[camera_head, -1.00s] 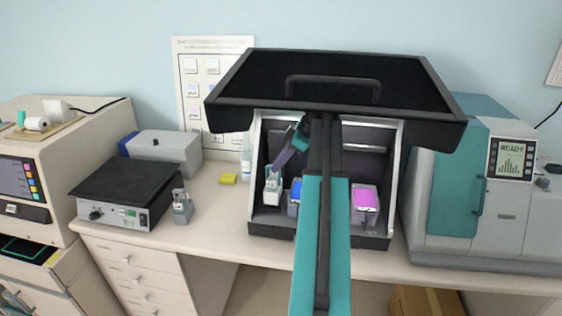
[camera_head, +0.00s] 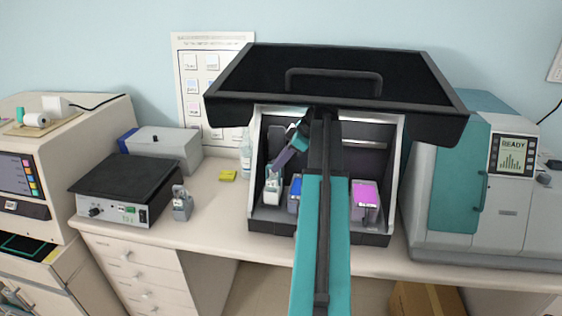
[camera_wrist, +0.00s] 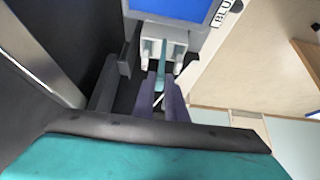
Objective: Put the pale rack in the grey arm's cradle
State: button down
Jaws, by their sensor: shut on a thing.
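The pale rack (camera_head: 272,191) is inside the open stainer, at its left side, and looks upright. It also shows in the wrist view (camera_wrist: 151,48), beside a blue bath. My gripper (camera_head: 274,170) reaches down from above with its purple fingers. In the wrist view my gripper (camera_wrist: 162,80) is shut on the rack's teal handle. Dark grey bars (camera_wrist: 125,62) stand close beside the rack there. I cannot tell whether they are the grey arm's cradle, or whether the rack rests on anything. My arm hides the middle of the stainer.
The stainer's black lid (camera_head: 335,80) is raised above my arm. A blue bath (camera_head: 294,195) stands right of the rack, and a pink bath (camera_head: 365,197) farther right. The stainer's pale left wall is close. Another grey rack (camera_head: 182,206) stands by the hotplate (camera_head: 127,190).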

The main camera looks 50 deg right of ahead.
jog(key=shift+f, duration=0.25)
dwell(0.3)
jog(key=c, duration=1.7)
grip_release()
jog(key=shift+s+r, duration=0.1)
jog(key=shift+b+v, duration=1.8)
jog(key=shift+v, duration=4.1)
